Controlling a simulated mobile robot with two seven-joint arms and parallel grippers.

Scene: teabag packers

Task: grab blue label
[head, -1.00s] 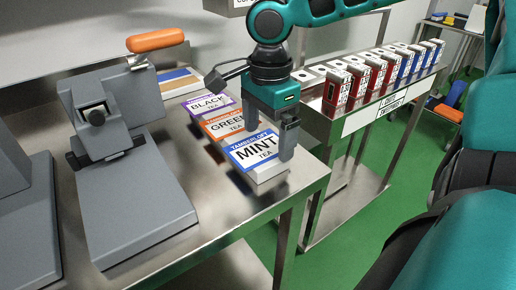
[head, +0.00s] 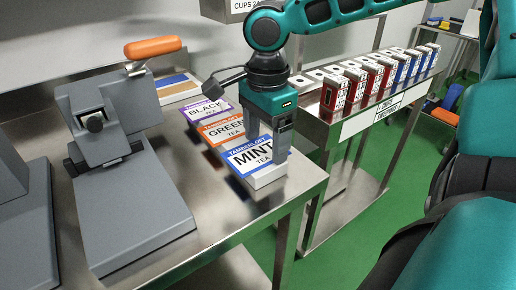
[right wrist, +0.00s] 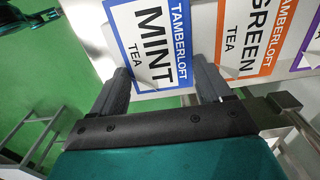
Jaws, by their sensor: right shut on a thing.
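The blue label, marked "TAMBERLOFT MINT TEA" (head: 246,160), is the front one in a row of label stacks on the steel table. My right gripper (head: 268,147) points down over it and is shut on it; its fingers cover part of the right side. In the right wrist view the blue label (right wrist: 152,42) lies between the two fingers (right wrist: 162,78), with a corner curled up. The orange-edged green tea label (head: 222,131) and the purple-edged black tea label (head: 203,110) lie behind it. My left gripper is not in view.
A grey press with an orange handle (head: 153,47) stands left on the steel table (head: 240,212). A second steel table at the right holds a row of red and blue tea boxes (head: 355,84). The front edge of the near table is clear.

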